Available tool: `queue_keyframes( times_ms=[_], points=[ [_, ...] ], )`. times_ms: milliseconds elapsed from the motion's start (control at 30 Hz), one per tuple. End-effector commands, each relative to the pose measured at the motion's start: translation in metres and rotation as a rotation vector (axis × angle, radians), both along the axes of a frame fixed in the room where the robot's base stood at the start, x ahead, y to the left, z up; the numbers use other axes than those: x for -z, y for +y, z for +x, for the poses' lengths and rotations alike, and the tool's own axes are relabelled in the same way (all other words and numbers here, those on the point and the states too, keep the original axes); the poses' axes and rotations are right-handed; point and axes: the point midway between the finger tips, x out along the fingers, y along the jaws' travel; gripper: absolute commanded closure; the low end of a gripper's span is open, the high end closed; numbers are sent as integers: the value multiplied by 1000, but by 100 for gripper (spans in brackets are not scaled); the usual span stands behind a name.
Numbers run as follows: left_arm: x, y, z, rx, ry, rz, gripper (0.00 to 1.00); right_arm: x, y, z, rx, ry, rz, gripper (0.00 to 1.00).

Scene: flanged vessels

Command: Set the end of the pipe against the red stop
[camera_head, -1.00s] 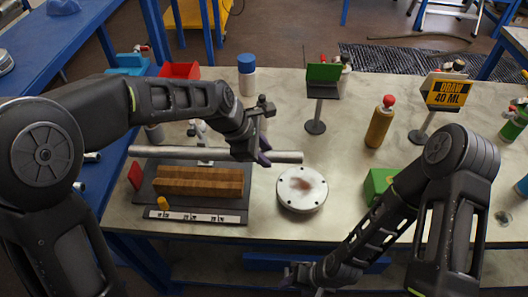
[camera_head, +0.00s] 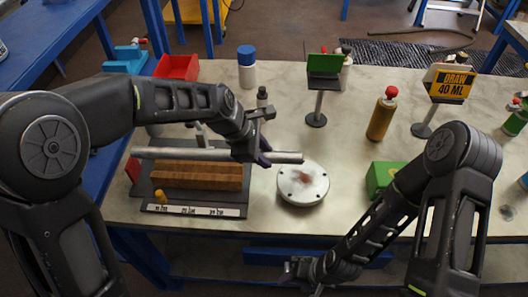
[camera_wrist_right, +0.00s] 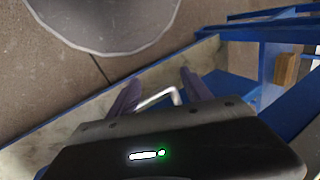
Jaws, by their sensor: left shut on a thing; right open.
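A long grey pipe (camera_head: 180,153) lies nearly level across the head view. My left gripper (camera_head: 263,150) is shut on it near its right end. The pipe's left end overlaps the top of the red stop (camera_head: 132,170), at the left edge of a dark fixture board (camera_head: 150,194). I cannot tell whether they touch. The pipe runs just behind a brown wooden block (camera_head: 198,176) on the board, seemingly above it. My right gripper (camera_head: 296,272) is open and empty in front of the table's front edge; its fingers also show in the right wrist view (camera_wrist_right: 158,92).
A round white flange (camera_head: 303,184) lies right of the board, near the pipe's right end. A green box (camera_head: 381,177), a tan bottle (camera_head: 381,118) and a green sign on a stand (camera_head: 323,68) stand further right. A scale strip (camera_head: 194,210) runs along the board's front.

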Motion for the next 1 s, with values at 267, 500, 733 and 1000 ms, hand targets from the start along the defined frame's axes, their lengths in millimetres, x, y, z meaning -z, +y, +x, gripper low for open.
queue_keyframes(
  times_ms=[267,500,733,1000],
  points=[
    [11,0,1,2,-4,-1,100,7,0,1,-1,-3,2,43],
    [20,-1,1,2,-4,-1,100,13,0,1,-1,-3,2,43],
    [29,-1,1,1,-4,-1,100,18,0,1,-1,-4,1,43],
    [39,0,1,1,-4,-1,100,25,0,1,0,-5,1,43]
  ],
)
